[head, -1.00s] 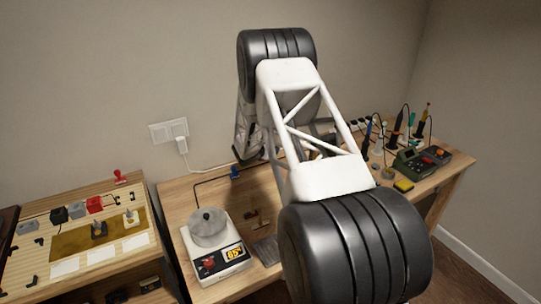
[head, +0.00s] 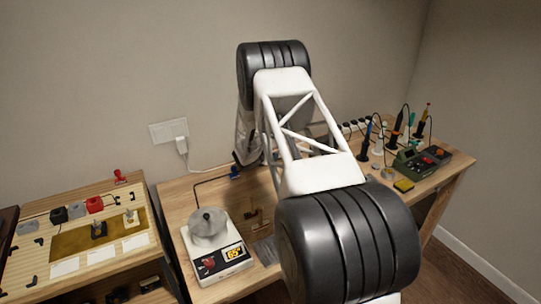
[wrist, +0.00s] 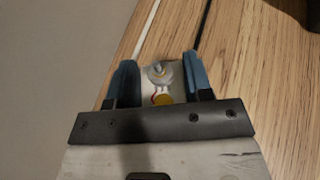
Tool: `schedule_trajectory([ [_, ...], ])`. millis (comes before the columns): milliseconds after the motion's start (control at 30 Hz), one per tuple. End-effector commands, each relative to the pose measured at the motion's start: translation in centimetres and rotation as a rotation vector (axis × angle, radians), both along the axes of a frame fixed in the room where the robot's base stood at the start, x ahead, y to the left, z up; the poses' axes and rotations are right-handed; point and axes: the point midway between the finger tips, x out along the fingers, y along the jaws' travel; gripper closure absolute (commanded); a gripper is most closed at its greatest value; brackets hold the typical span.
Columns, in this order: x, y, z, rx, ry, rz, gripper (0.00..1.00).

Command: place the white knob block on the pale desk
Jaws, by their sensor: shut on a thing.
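My gripper (wrist: 160,85) is shut on the white knob block (wrist: 176,70), with one blue finger on each side of it. The block has a round grey-white knob on top, a bit of red wire and a yellow disc. In the wrist view, pale wood (wrist: 262,90) lies beneath and around it. I cannot tell whether the block touches the wood. In the head view my arm hides the gripper and the held block. The pale wooden desk (head: 178,197) stands there in front of the wall.
A scale with a grey pot (head: 208,226) stands at the desk's left front. Soldering tools and a green device (head: 410,162) crowd the right end, with a yellow sponge (head: 403,186) nearby. A separate workbench (head: 28,274) with parts stands at left. A dark line (wrist: 204,25) crosses the wood.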

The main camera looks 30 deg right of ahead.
Motion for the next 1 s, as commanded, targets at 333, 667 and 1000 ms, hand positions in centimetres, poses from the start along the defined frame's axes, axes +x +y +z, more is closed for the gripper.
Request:
schedule_trajectory([
  [333,0.02,0.0,-0.1,0.0,-0.001,0.0,0.77],
  [667,0.02,-0.01,-0.2,0.0,-0.001,0.0,0.28],
  [1000,0.02,0.06,0.17,0.0,-0.002,0.001,0.28],
])
